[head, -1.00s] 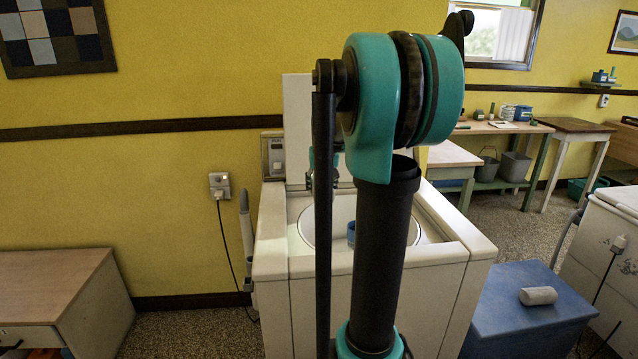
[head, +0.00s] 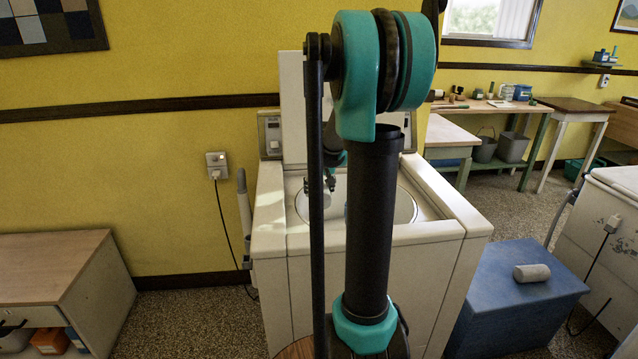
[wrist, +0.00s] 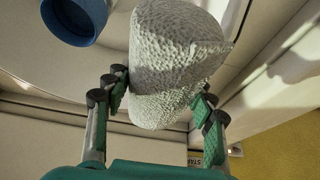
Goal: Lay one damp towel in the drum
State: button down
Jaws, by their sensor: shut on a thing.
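My gripper (wrist: 161,97) is shut on a pale, rough-textured rolled towel (wrist: 178,60), with fingers on both sides of it. The wrist view shows the towel over the pale washer drum (wrist: 115,48). A blue round post (wrist: 72,18) inside the drum is to the left of the towel and apart from it. In the head view the open white washer (head: 440,255) stands ahead with its drum (head: 405,207) showing. My arm hides much of the drum opening, the post and the held towel. I cannot tell how high the towel is above the drum floor.
A second rolled towel (head: 531,272) lies on a blue box (head: 500,300) right of the washer. The washer's raised lid (head: 293,105) stands at its back. A low wooden cabinet (head: 50,265) is at left. Another white machine (head: 600,230) is at far right.

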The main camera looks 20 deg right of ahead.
jog(key=shift+f, duration=8.95)
jog(key=shift+c, duration=2.4)
grip_release()
jog(key=v, duration=1.2)
jog(key=shift+s, duration=0.1)
